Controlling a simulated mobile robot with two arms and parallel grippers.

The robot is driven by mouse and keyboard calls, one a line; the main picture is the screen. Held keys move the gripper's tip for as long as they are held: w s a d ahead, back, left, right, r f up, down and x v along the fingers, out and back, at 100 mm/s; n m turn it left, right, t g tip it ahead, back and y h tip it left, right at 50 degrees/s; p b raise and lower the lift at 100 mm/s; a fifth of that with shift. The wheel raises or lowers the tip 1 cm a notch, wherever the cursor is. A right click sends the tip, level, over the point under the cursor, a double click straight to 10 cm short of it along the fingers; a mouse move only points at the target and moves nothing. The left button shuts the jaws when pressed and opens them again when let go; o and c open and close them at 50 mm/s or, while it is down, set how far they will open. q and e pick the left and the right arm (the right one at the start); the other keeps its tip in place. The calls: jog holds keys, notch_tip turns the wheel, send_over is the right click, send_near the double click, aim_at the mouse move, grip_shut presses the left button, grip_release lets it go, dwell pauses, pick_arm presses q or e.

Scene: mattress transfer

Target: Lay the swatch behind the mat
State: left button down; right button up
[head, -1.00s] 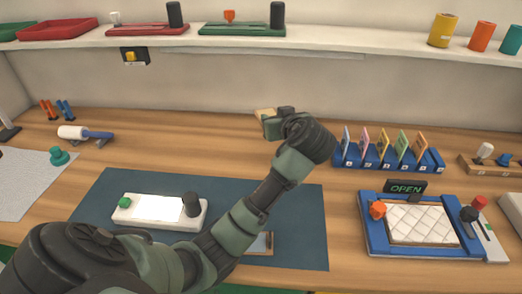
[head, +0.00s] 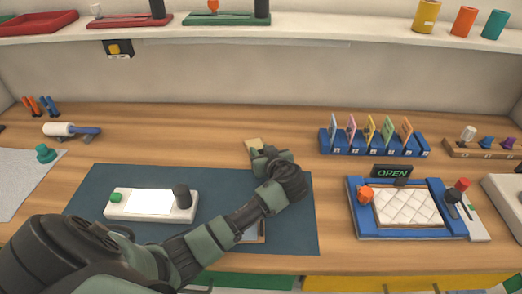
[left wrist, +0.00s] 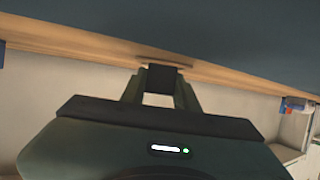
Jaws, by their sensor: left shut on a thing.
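A small tan swatch (head: 253,144) shows at the tip of my left gripper (head: 262,153) in the head view. The gripper is shut on it, and its fingers and wrist hide part of it. The swatch appears over the bare wood just behind the back edge of the dark blue mat (head: 90,205); I cannot tell whether it touches the table. In the left wrist view the fingers (left wrist: 160,78) are close together, with a thin brownish edge at their tips and a dark surface filling the top. My right gripper is not in view.
A white device (head: 150,206) and a partly hidden clipboard lie on the mat. A blue rack (head: 375,145) of coloured cards stands right of the gripper. A blue frame (head: 405,233) with a quilted white pad and an OPEN sign (head: 392,172) is at the right.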

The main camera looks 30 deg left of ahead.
pick_arm(q)
jog(key=shift+f, duration=0.15)
jog(key=c, duration=1.1)
grip_release()
jog(key=shift+o, duration=0.2)
jog(key=shift+r, duration=0.25)
jog(key=shift+s+d, duration=0.15)
jog(key=shift+d, duration=0.1)
jog(key=b+v, duration=0.1)
jog(key=v, duration=1)
jog(key=shift+s+d, duration=0.15)
jog(key=shift+s, duration=0.05)
